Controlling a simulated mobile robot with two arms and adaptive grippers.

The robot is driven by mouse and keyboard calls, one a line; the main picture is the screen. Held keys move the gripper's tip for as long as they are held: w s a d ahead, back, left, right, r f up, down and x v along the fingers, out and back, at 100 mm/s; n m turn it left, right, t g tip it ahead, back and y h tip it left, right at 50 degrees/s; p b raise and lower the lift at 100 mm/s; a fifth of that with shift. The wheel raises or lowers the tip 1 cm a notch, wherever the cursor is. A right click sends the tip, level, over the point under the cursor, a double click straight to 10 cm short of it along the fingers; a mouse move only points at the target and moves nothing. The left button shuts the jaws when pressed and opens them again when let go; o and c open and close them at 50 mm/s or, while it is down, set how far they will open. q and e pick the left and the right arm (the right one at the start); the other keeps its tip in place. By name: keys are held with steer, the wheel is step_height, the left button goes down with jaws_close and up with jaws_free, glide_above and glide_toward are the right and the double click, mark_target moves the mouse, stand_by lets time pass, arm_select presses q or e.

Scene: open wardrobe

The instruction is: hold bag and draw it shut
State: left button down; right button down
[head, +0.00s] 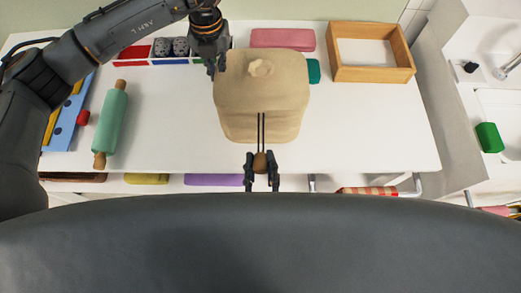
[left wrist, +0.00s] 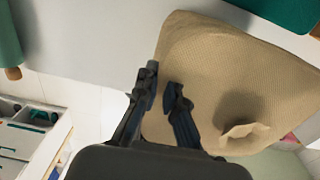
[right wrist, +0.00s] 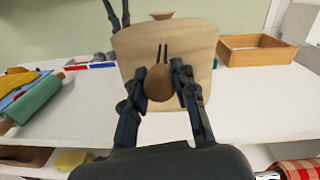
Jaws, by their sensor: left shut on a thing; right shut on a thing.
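The beige bag (head: 262,95) stands on the white table, with a small gathered tuft on its top. Two dark cords run from its front toward a brown bead (head: 260,163). My right gripper (head: 261,172) is shut on the bead in front of the bag, near the table's front edge; the bead also shows in the right wrist view (right wrist: 159,83). My left gripper (head: 215,68) is at the bag's upper left side, shut on the bag's cloth. In the left wrist view its fingers (left wrist: 165,90) lie against the bag (left wrist: 235,75); the pinched part is hard to see.
A green rolling pin (head: 111,124) lies at the left of the table. A wooden tray (head: 371,75) stands at the back right, and a pink block (head: 283,39) lies behind the bag.

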mark_target(260, 113)
steer(key=shift+s, duration=0.1)
steer(key=c, duration=1)
jaws_free()
steer(key=w, duration=0.9)
steer(key=shift+s+f, duration=0.1)
steer(key=shift+s, duration=0.05)
steer(key=s, duration=1.1)
steer(key=f+n+g+y, duration=0.1)
steer(key=f+n+g, duration=0.1)
steer(key=f+n, duration=0.5)
steer(key=d+f+n+g+y, duration=0.1)
steer(key=f+n+g+y, duration=0.1)
steer(key=f+n, duration=0.6)
steer(key=s+d+f+n+g+y, duration=0.1)
steer(key=f+n, duration=0.7)
steer(key=f, duration=0.8)
steer(key=shift+f+g+y, duration=0.35)
steer(key=shift+g+y, duration=0.15)
steer(key=shift+g, duration=0.6)
